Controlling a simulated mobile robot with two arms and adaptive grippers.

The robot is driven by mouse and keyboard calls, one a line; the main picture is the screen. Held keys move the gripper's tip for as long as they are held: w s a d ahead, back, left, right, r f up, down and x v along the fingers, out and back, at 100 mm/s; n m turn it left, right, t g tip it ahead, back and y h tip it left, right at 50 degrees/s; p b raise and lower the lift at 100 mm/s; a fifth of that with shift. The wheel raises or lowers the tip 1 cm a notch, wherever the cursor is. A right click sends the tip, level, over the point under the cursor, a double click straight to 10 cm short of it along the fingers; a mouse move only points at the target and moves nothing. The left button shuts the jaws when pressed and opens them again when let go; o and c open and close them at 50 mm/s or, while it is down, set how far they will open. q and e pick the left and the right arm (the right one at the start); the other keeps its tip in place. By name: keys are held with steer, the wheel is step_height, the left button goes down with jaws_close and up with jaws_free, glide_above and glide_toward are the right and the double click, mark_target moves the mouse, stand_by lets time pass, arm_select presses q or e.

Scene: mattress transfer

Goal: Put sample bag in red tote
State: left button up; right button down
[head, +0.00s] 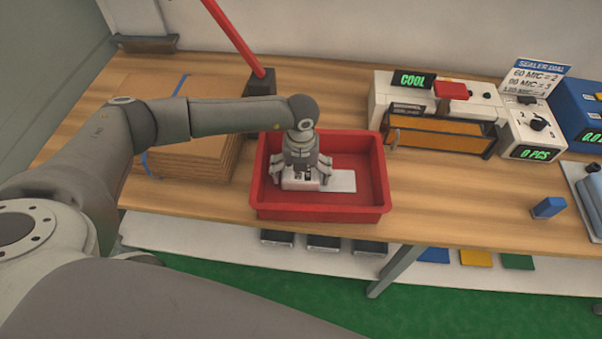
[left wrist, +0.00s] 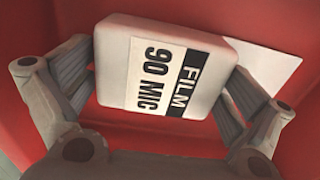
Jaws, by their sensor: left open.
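The red tote (head: 325,214) stands on the wooden table near its front edge. My left gripper (head: 304,178) points down inside it, open. A white block with rounded edges (head: 291,184) lies between its fingers. In the left wrist view this block (left wrist: 145,68) bears a label reading "FILM 90 MIC", and the fingers stand on either side of it; I cannot tell if they touch it. A flat white piece (head: 342,181) lies beside the block in the tote and also shows in the left wrist view (left wrist: 262,55). My right gripper is out of view.
A stack of brown cardboard (head: 190,150) lies left of the tote, with a red pole (head: 235,40) behind. A sealer (head: 440,120) and a box reading "0 PCS" (head: 530,130) stand at the right. A blue block (head: 548,208) lies near the front edge.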

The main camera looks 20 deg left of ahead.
arm_select(q)
steer(key=shift+r, duration=0.5)
step_height(320, 180, up, 11)
steer(key=b, duration=0.3)
steer(key=shift+r, duration=0.2)
steer(key=shift+s+f, duration=0.1)
